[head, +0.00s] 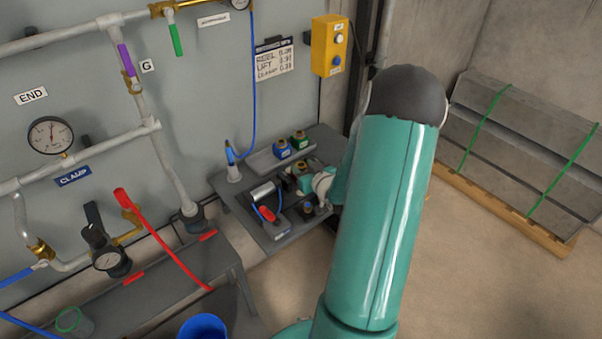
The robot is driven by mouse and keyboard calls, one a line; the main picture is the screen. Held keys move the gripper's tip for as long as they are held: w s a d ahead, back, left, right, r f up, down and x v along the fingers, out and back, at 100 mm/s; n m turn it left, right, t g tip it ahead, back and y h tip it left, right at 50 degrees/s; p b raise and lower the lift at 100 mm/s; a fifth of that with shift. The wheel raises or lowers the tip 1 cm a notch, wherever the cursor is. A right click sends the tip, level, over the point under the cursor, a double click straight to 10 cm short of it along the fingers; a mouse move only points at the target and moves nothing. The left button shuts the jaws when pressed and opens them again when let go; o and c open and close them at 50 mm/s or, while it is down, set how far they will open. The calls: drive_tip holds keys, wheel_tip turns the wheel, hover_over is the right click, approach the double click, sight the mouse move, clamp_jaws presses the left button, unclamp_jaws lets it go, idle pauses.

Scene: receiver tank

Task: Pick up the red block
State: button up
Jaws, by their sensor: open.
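A small red piece (268,214), which may be the red block, is on the grey side table (240,205), beside a silver cylinder (263,190) and a thin blue hose. It is too small to make out its exact shape. My gripper (300,181) is over the right part of this table, to the right of and beyond the red piece, and apart from it. It is open. My teal arm hides part of the table's right side, and the fingers show only small.
A blue bucket (203,328) stands in front. Concrete slabs (520,150) lie on a pallet at right; floor between is clear.

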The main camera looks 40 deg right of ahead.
drive_tip(key=shift+c, duration=0.2)
drive_tip(key=c, duration=0.7)
clamp_jaws()
drive_tip(key=shift+r, duration=0.1)
